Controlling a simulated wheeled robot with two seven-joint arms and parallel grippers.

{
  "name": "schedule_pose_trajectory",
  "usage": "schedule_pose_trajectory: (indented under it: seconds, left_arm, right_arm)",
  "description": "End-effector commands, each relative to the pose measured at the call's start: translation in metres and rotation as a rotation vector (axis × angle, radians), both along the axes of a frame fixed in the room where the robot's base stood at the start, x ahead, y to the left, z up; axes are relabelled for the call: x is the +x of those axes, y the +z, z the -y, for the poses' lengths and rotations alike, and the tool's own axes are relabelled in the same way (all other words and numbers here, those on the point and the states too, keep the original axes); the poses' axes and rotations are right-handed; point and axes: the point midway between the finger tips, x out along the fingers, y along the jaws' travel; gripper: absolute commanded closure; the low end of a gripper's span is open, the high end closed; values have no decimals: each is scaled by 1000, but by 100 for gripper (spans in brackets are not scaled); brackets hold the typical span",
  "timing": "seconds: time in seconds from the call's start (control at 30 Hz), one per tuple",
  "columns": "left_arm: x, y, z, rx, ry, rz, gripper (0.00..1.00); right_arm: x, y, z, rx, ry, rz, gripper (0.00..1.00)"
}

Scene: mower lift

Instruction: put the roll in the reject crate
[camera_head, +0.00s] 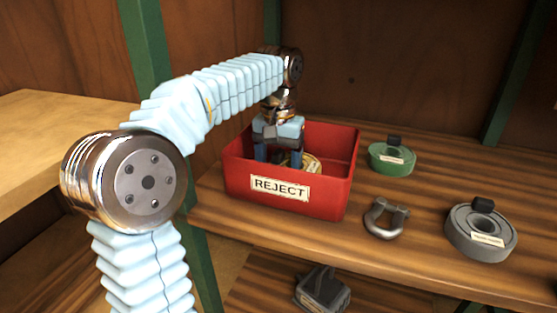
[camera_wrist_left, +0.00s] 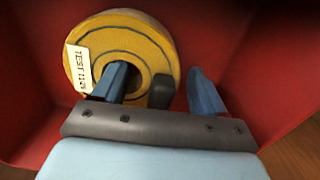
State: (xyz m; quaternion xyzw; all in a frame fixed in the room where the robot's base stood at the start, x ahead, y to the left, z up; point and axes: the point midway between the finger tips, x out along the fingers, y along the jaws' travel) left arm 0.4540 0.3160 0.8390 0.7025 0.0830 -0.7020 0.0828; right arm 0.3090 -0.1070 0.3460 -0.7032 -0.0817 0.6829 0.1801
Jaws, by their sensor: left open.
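The red crate (camera_head: 336,188) with a REJECT label stands on the wooden shelf. A yellow roll (camera_head: 312,163) lies inside it, partly hidden by my gripper and the front wall. In the left wrist view the yellow roll (camera_wrist_left: 150,45) shows its ringed face, a white tag and a dark block on its right side. My left gripper (camera_head: 278,158) reaches down into the crate from above. In the wrist view its blue fingers (camera_wrist_left: 160,88) are apart, one over the roll's centre hole and one beyond its right rim. Contact with the roll cannot be told. My right gripper is not in view.
A green roll (camera_head: 391,160) sits right of the crate, a metal shackle (camera_head: 386,218) in front of it, and a grey roll (camera_head: 481,232) farther right. A dark object (camera_head: 322,290) lies on the lower shelf. Green posts (camera_head: 146,45) frame the shelving.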

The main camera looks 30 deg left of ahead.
Motion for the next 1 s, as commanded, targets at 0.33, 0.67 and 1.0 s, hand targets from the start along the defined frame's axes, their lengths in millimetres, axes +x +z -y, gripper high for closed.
schedule_pose_trajectory:
  seconds: [0.33, 0.67, 1.0]
  left_arm:
    - [2, 53, 0, 1, 1, 4, 28]
    - [1, 111, 0, 1, 2, 1, 28]
    - [0, 122, 0, -1, 0, -1, 28]
  right_arm:
    - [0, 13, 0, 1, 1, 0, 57]
    - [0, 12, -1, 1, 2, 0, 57]
    - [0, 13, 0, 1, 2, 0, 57]
